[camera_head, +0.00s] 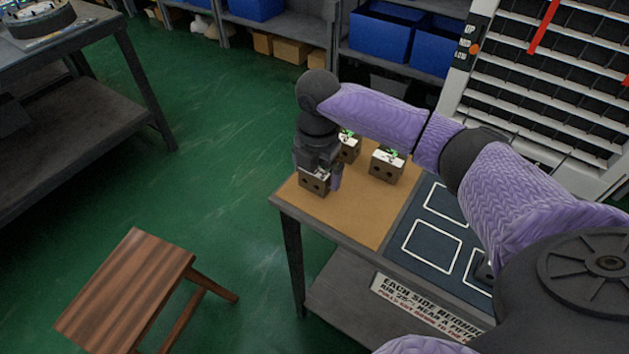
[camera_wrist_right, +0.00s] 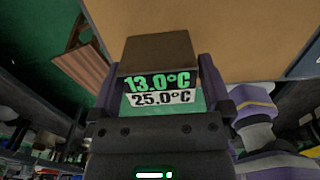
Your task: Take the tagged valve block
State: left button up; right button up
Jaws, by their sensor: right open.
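Several brown valve blocks with white and green tops stand on the tan part of the table. One block (camera_head: 313,184) is at the front left, a second (camera_head: 349,148) is behind it partly hidden by my arm, and a third (camera_head: 387,166) is to the right. My right gripper (camera_head: 319,171) points down over the front-left block. In the wrist view the block (camera_wrist_right: 158,52) shows between the open fingers of my right gripper (camera_wrist_right: 162,88), with a tag (camera_wrist_right: 158,88) reading 13.0°C over 25.0°C. Contact with the fingers cannot be told. My left gripper does not show.
A dark mat (camera_head: 404,262) with white-outlined squares covers the table's right part; a grey object (camera_head: 486,268) there is partly hidden by my arm. A wooden stool (camera_head: 128,290) stands left of the table. Shelves with blue bins (camera_head: 382,38) and a white rack stand behind.

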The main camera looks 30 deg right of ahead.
jog(key=shift+f, duration=0.15)
grip_shut()
dwell(0.4)
